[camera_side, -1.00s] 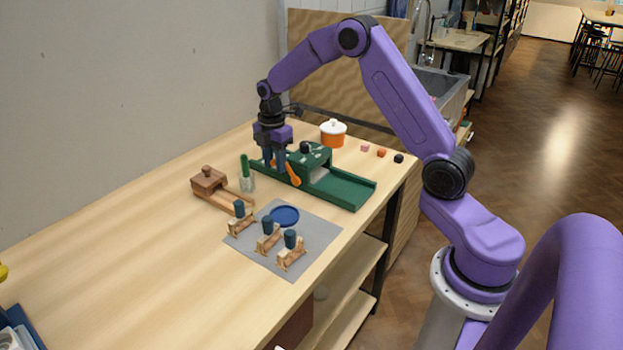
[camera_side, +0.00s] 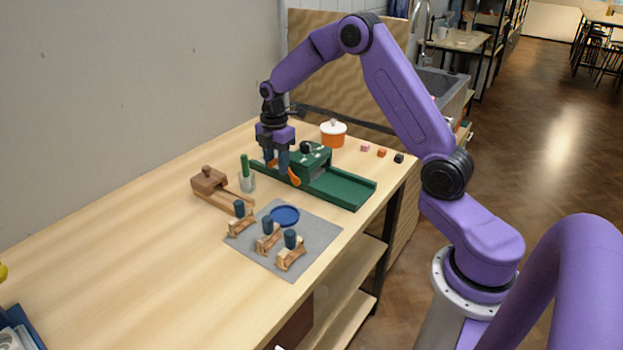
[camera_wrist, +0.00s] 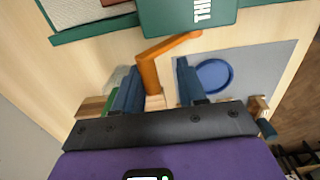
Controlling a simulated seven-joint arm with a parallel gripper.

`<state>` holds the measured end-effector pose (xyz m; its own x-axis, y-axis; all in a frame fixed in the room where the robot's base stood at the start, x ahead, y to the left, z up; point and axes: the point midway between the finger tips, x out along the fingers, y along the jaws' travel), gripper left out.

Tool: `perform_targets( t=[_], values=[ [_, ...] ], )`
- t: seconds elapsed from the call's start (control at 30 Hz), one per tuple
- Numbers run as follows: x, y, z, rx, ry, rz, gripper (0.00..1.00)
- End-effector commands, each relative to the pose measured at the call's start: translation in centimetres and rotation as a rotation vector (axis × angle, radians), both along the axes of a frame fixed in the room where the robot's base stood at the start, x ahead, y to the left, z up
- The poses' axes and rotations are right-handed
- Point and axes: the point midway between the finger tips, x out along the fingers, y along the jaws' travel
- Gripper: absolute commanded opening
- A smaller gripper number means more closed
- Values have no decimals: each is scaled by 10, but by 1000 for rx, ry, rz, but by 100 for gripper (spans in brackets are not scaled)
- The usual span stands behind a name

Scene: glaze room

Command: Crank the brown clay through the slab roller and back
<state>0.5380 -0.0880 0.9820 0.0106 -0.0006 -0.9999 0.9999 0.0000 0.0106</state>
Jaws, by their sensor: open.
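The green slab roller (camera_side: 340,188) stands at the far end of the table, its bed running from upper left to lower right. Its orange crank (camera_side: 294,177) is on the near side. My gripper (camera_side: 277,170) is open, fingers pointing down at the crank. In the wrist view the crank (camera_wrist: 148,72) has one end between my two open fingers (camera_wrist: 158,72), with gaps showing beside it. A pale speckled sheet with a brownish edge (camera_wrist: 80,10) lies on the roller bed; I cannot tell whether it is the brown clay, which I do not make out in the side view.
A glass with a green tool (camera_side: 246,178) and a wooden block tool (camera_side: 208,182) stand left of the roller. A grey mat (camera_side: 310,228) holds a blue dish (camera_side: 285,215) and several wooden stands.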

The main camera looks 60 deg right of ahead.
Motion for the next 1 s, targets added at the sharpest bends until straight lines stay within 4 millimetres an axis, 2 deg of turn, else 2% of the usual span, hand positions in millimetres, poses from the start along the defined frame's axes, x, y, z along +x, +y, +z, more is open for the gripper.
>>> perform_targets(
  t=[0.1, 0.6, 1.0],
  values=[
    [-11, 0, 0, 1, 18, 0, 34],
    [-17, 0, -1, 1, 28, -1, 34],
    [-40, -1, 4, 1, 29, -1, 34]
  ],
)
